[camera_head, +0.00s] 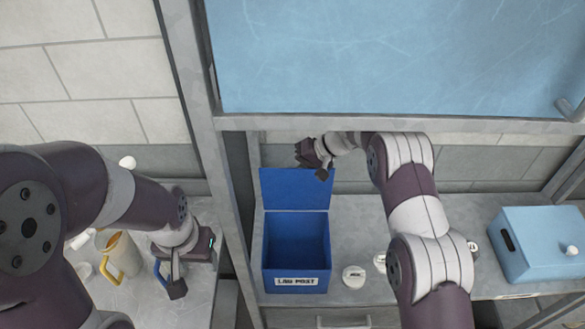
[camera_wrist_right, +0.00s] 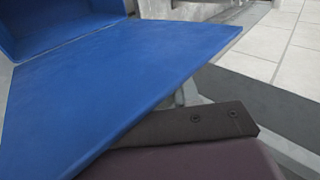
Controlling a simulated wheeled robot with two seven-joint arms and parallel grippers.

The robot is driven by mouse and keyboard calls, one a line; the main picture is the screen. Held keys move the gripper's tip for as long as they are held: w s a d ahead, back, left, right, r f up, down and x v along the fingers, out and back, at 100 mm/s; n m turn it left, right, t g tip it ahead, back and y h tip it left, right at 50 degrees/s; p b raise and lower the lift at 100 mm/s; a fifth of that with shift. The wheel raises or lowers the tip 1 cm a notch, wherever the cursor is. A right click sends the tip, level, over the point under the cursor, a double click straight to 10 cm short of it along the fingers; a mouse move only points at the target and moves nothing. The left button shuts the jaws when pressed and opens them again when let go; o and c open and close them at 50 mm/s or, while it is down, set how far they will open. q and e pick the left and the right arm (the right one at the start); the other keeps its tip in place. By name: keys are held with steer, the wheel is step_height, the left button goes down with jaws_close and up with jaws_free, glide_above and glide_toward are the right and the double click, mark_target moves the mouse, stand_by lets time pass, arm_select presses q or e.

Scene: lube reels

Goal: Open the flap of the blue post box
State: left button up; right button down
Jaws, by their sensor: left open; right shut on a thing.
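The blue post box (camera_head: 297,281), labelled "LAB POST", stands on the grey counter. Its flap (camera_head: 292,190) is raised upright at the back, and the dark inside of the box shows. My right gripper (camera_head: 318,168) is at the flap's top right edge, shut on it. In the right wrist view the flap (camera_wrist_right: 120,85) fills the left, with a dark finger of my right gripper (camera_wrist_right: 185,125) against its edge; the other finger is hidden. My left gripper (camera_head: 173,278) is open, low over the left counter, well apart from the box.
A pale jug (camera_head: 121,250) with a yellow handle stands on the left counter near my left gripper. A grey frame post (camera_head: 205,130) stands between the left counter and the box. A white round item (camera_head: 354,276) lies right of the box. A light blue case (camera_head: 540,245) stands further right.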

steer(key=shift+f, duration=0.1)
stand_by(0.4)
steer(key=c, duration=0.9)
jaws_free()
steer(key=shift+o, duration=0.2)
